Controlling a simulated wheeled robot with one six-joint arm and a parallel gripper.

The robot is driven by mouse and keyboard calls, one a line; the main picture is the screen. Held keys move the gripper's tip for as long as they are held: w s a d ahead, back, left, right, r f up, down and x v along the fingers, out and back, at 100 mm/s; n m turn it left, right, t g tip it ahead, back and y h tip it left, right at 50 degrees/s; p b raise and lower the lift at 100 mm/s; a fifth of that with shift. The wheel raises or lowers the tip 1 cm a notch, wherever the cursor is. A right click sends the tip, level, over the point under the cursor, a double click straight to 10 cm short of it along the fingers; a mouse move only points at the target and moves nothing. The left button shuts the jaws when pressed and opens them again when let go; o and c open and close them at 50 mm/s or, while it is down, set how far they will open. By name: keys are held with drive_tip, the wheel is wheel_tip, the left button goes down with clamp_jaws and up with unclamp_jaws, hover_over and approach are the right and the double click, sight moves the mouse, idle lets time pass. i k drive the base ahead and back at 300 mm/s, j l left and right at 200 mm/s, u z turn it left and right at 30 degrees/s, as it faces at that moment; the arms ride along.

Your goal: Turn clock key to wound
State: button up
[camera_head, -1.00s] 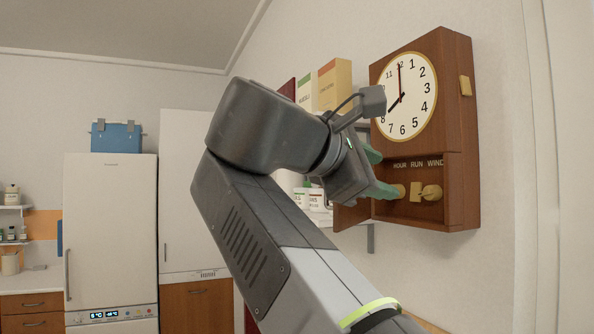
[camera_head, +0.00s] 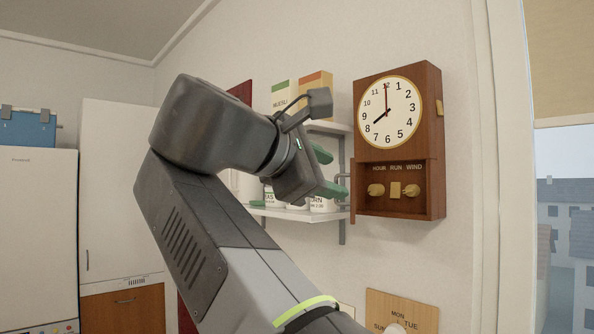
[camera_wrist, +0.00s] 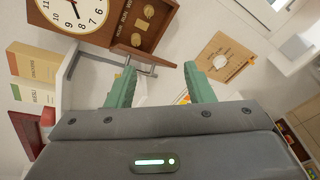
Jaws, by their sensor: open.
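The wooden wall clock (camera_head: 433,118) hangs on the wall at the right of the head view. In its open lower compartment, the brass wind key (camera_head: 411,191) sits under the word WIND. A brass plate (camera_head: 395,190) sits under RUN and another knob (camera_head: 376,190) under HOUR. The exact angle of the wind key is too small to tell. My gripper (camera_head: 330,172) is open and empty, left of the compartment in the picture and apart from the key. In the wrist view, its green fingers (camera_wrist: 162,84) are spread, with the clock's compartment (camera_wrist: 118,43) beyond them at the top.
A shelf (camera_head: 290,213) with boxes and canisters is behind my gripper, left of the clock. A wooden weekday board (camera_head: 420,310) is below the clock. A window (camera_head: 565,200) is at the far right. Bare wall lies right of the clock.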

sight(411, 191)
drive_tip(key=k+j+z, duration=0.1)
drive_tip(key=i+l, duration=0.1)
drive_tip(key=l, duration=1)
drive_tip(key=i+l+u, duration=0.1)
drive_tip(key=l, duration=0.5)
